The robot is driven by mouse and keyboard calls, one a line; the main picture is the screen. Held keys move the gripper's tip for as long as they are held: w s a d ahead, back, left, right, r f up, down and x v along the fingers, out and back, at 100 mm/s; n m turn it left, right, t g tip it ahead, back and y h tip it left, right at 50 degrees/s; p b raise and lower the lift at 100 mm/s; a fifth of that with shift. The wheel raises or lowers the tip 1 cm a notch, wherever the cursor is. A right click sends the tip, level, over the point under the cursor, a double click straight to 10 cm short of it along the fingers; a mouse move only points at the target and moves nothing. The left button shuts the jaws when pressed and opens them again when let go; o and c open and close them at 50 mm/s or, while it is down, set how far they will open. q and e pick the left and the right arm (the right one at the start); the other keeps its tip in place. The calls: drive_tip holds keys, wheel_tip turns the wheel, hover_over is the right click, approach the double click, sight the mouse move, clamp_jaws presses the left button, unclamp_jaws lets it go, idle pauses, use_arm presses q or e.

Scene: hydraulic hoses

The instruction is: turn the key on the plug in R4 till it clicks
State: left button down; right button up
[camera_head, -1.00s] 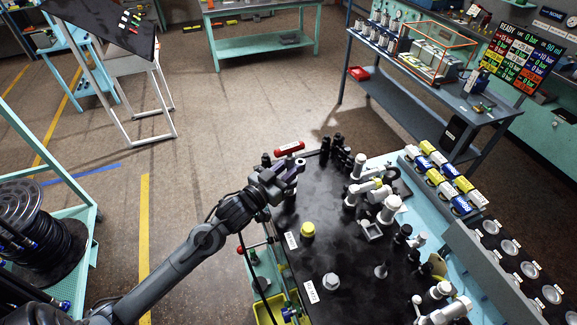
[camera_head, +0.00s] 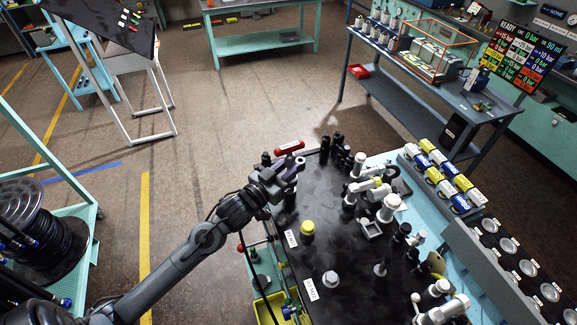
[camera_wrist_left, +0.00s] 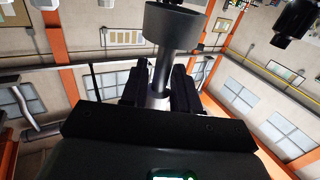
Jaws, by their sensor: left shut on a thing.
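My left gripper (camera_head: 290,168) is at the far left edge of the black-topped bench (camera_head: 335,235). In the left wrist view the two dark fingers of the left gripper (camera_wrist_left: 161,88) are closed around a dark stem with a wide, round dark head (camera_wrist_left: 172,25). I cannot tell whether this is the key, or whether it sits on a plug. A red cylindrical piece (camera_head: 290,147) lies just beyond the gripper. No R4 marking is readable, and the place around the fingertips is partly hidden by my wrist. My right gripper is not in view.
Black upright fittings (camera_head: 338,145) stand close to the right of my gripper. Pale fittings (camera_head: 388,208) line the bench's right side. A yellow cap (camera_head: 307,228) and a grey hex fitting (camera_head: 330,279) stand nearer, with bare black surface between. A hose reel (camera_head: 40,240) stands left.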

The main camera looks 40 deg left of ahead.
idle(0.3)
use_arm(q)
drive_tip(key=shift+p, duration=0.3)
idle(0.6)
drive_tip(key=shift+r+p, duration=0.1)
drive_tip(key=shift+p, duration=0.2)
drive_tip(key=shift+f+b, duration=0.5)
drive_tip(key=shift+f, duration=0.65)
idle(0.4)
drive_tip(key=shift+f, duration=0.5)
drive_tip(key=c, duration=0.9)
unclamp_jaws()
drive_tip(key=shift+o, duration=0.7)
